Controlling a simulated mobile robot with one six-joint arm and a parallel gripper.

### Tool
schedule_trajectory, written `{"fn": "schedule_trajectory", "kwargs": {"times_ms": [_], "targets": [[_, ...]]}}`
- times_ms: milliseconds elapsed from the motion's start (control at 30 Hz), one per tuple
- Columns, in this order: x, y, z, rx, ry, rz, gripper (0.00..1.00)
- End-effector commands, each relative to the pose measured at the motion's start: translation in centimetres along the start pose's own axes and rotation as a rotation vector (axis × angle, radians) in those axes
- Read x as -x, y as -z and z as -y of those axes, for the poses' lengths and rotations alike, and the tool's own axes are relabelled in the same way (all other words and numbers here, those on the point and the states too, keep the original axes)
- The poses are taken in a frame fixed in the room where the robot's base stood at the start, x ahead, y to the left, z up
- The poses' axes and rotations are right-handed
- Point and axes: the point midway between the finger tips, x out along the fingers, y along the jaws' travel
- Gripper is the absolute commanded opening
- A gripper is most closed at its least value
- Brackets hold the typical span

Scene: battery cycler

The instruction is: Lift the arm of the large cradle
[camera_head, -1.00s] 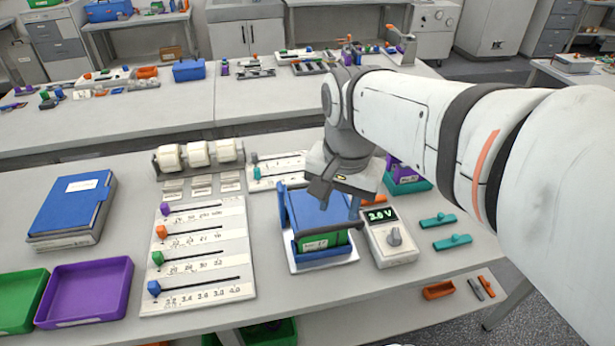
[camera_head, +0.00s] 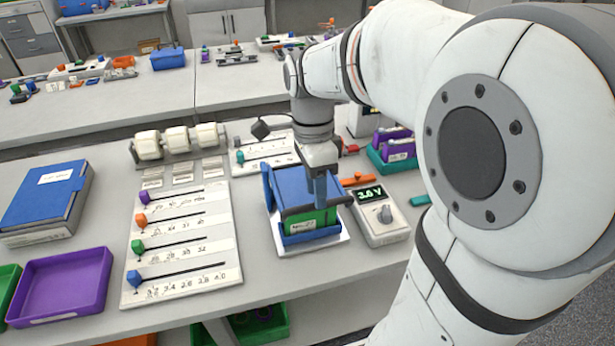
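The large cradle (camera_head: 268,186) is blue and stands on a white base plate in the middle of the bench. A green block (camera_head: 302,222) with a pale label sits in it. A flat blue piece, apparently the cradle's arm (camera_head: 298,193), lies across the top of the block. My gripper (camera_head: 320,200) points down at the right side of the cradle, close to or touching the blue piece. Its fingers overlap in this view, so their gap is hidden.
A meter (camera_head: 384,222) with a lit display stands just right of the cradle. A slider board (camera_head: 178,238) lies to the left. Behind right is a smaller teal cradle (camera_head: 394,162) with purple parts. A purple tray (camera_head: 62,284) and blue binder (camera_head: 45,200) are far left.

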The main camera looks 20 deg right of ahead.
Motion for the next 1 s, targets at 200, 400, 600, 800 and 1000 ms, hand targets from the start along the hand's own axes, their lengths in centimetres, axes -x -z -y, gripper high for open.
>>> {"fn": "schedule_trajectory", "kwargs": {"times_ms": [200,400,600,800,1000], "targets": [[-1.6,0.0,0.0,0.001,-0.001,0.000,0.36],[-1.6,0.0,0.0,0.002,0.000,0.000,0.36],[-1.6,0.0,0.0,0.002,0.001,0.000,0.23],[-1.6,-0.1,0.0,0.003,0.001,0.000,0.07],[-1.6,-0.1,0.0,0.003,0.001,0.000,0.00]]}}
